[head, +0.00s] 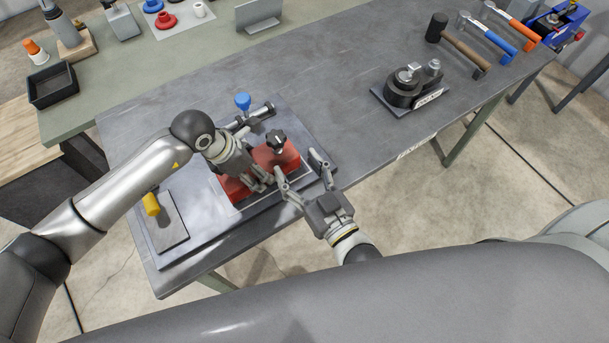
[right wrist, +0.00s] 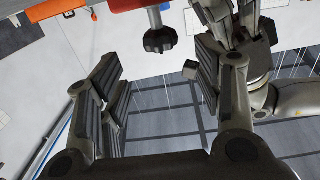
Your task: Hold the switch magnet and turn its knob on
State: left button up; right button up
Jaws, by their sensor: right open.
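The switch magnet is a red block (head: 285,158) with a black lobed knob (head: 277,140) on top, on a grey plate on the table. Its red edge (right wrist: 125,3) and knob (right wrist: 160,39) also show at the top of the right wrist view. My left gripper (head: 262,180) is down at the red block's front left side; its fingers overlap the block, and their grip is unclear. It also shows in the right wrist view (right wrist: 235,35). My right gripper (head: 301,168) is open and empty, just right of the block, apart from the knob; its spread fingers show in the right wrist view (right wrist: 158,85).
A blue knob (head: 243,101) and a metal bar fixture (head: 254,117) stand behind the magnet. A yellow-handled piece (head: 151,204) lies at the left. A dark clamp fixture (head: 405,90) and hammers (head: 456,42) are farther right. The table between is clear.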

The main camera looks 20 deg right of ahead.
pick_arm(q)
jog(key=shift+s, duration=0.1)
pick_arm(e)
jog(key=shift+v, duration=1.15)
pick_arm(q)
jog(key=o, duration=1.6)
